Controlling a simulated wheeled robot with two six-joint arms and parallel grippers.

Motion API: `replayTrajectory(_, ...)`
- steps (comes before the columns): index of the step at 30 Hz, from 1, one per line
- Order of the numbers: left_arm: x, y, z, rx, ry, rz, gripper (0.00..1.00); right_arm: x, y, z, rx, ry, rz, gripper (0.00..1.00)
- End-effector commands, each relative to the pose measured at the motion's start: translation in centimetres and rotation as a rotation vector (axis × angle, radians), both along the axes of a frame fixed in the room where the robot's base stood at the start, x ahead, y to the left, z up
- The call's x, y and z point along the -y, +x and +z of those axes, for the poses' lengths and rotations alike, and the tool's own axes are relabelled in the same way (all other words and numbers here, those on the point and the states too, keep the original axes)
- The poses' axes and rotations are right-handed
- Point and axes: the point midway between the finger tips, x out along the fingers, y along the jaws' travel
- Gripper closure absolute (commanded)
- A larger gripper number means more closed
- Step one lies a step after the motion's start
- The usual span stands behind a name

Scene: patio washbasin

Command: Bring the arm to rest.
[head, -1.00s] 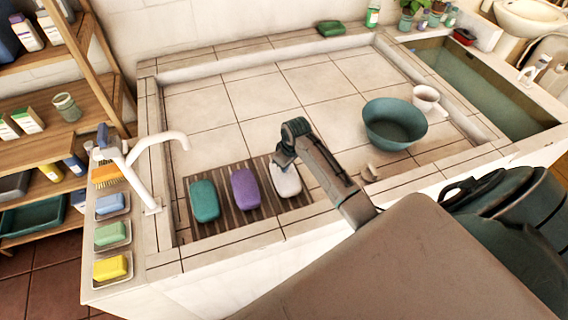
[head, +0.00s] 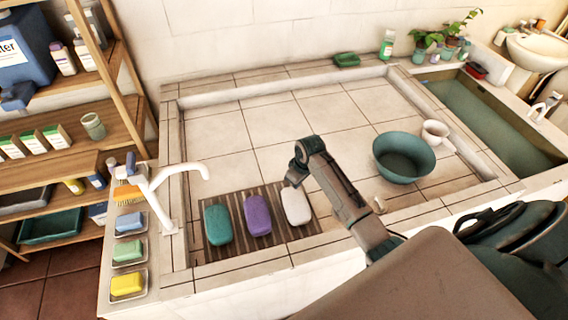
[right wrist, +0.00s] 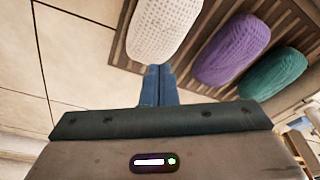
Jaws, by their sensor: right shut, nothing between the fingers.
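My right gripper (right wrist: 158,85) is shut and empty, its blue fingers together in the right wrist view. In the head view its arm reaches in from the lower right, and the dark end (head: 298,172) stands over the basin beside the white soap. A white soap bar (head: 296,205), a purple one (head: 257,215) and a teal one (head: 218,225) lie in a row on a brown striped mat (head: 237,228). In the right wrist view the white bar (right wrist: 165,28) is just beyond the fingertips; I cannot tell whether they touch. My left gripper is not in view.
A teal bowl (head: 404,160) and a white cup (head: 435,132) stand at the basin's right. A white faucet (head: 165,190) and several soap dishes (head: 128,283) line its left edge. The basin's tiled middle (head: 270,125) is clear.

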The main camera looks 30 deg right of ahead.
Motion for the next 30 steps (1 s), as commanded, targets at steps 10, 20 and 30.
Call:
replayTrajectory(10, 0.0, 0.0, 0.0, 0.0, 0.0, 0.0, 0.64, -0.9, -1.9, -0.4, 0.003, -0.009, -0.001, 1.0)
replayTrajectory(20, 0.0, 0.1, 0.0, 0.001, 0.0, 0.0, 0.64, -6.2, -15.9, 0.8, 0.047, -0.057, -0.053, 1.0)
replayTrajectory(30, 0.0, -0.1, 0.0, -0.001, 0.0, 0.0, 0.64, -8.5, -25.9, 5.6, 0.099, -0.073, -0.139, 1.0)
